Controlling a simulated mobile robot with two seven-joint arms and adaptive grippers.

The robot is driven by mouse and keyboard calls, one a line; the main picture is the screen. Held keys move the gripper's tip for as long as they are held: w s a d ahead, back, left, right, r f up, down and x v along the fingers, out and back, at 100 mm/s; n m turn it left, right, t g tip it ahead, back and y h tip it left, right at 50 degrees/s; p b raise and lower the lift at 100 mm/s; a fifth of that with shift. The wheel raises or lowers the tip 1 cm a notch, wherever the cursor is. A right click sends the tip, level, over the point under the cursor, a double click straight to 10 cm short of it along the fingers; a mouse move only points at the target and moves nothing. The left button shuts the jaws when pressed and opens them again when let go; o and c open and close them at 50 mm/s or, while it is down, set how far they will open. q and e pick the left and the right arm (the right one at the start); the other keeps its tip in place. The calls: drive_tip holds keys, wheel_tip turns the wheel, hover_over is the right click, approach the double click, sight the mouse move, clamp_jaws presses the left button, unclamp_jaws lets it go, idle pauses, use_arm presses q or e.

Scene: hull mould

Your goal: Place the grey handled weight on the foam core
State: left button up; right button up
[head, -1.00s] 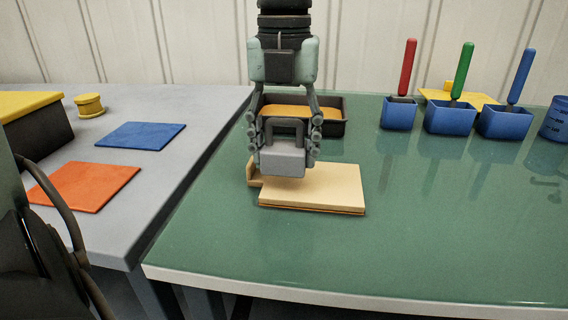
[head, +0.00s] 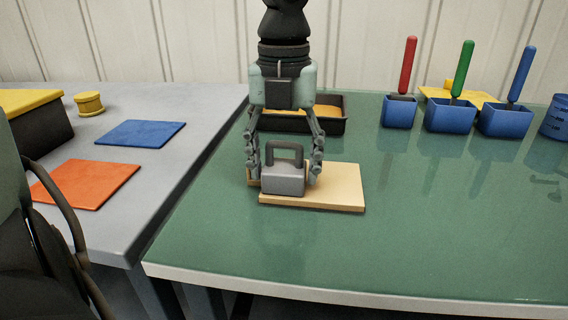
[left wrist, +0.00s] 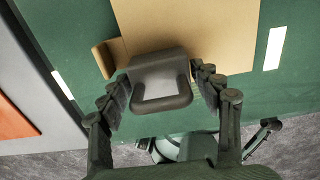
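The grey handled weight (head: 283,181) stands upright on the left part of the tan foam core (head: 335,184), its handle up. The foam core lies flat on the green table. In the left wrist view the weight (left wrist: 158,72) covers the near edge of the foam core (left wrist: 190,25). My left gripper (head: 284,172) comes down from above, with one finger on each side of the weight. Its fingers are spread, and a gap shows beside the weight in the head view.
A dark tray (head: 330,124) with orange contents stands just behind the gripper. Blue bins (head: 450,117) with red, green and blue handles stand at the back right. The green table (head: 440,225) is clear at front right. A grey table (head: 140,185) adjoins on the left.

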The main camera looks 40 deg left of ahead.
use_arm(q)
drive_tip(key=shift+r, duration=0.1)
use_arm(e)
drive_tip(key=shift+s+d+f, duration=0.1)
drive_tip(key=shift+s+d, duration=0.05)
drive_tip(key=shift+d, duration=0.1)
use_arm(q)
wheel_tip(320, 180, up, 11)
drive_tip(key=shift+r+p, duration=0.15)
drive_tip(key=shift+p, duration=0.25)
drive_tip(key=shift+r, duration=0.4)
use_arm(e)
drive_tip(key=shift+w+a+f, duration=0.1)
drive_tip(key=shift+a+f, duration=0.05)
drive_tip(key=shift+f, duration=0.4)
drive_tip(key=shift+w+a+f, duration=0.1)
drive_tip(key=shift+f, duration=0.4)
drive_tip(key=shift+r, duration=0.15)
